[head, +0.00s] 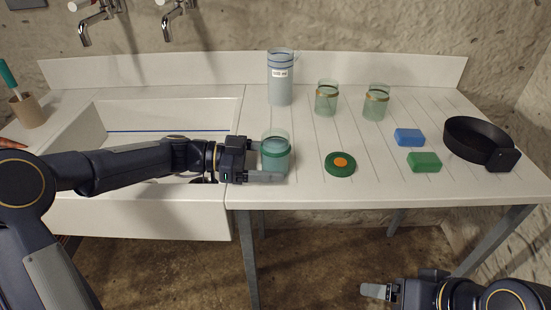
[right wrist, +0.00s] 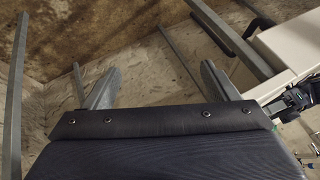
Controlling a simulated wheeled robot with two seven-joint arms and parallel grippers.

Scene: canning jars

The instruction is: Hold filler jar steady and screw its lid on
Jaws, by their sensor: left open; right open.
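A glass jar (head: 275,141) with a green band and bluish contents stands upright near the front edge of the worktop, its mouth open. My left gripper (head: 270,162) is open at the jar, with one finger along its front side; the far finger is partly hidden, and I cannot tell whether either touches. A green lid with an orange centre (head: 340,163) lies flat on the worktop to the right of the jar, apart from it. My right gripper (head: 376,291) is open and empty, low in front of the worktop; its two fingers show apart in the right wrist view (right wrist: 160,86).
Two jars with gold-brown bands (head: 326,98) (head: 376,102) and a tall labelled container (head: 280,80) stand behind. A sink (head: 165,110) is left.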

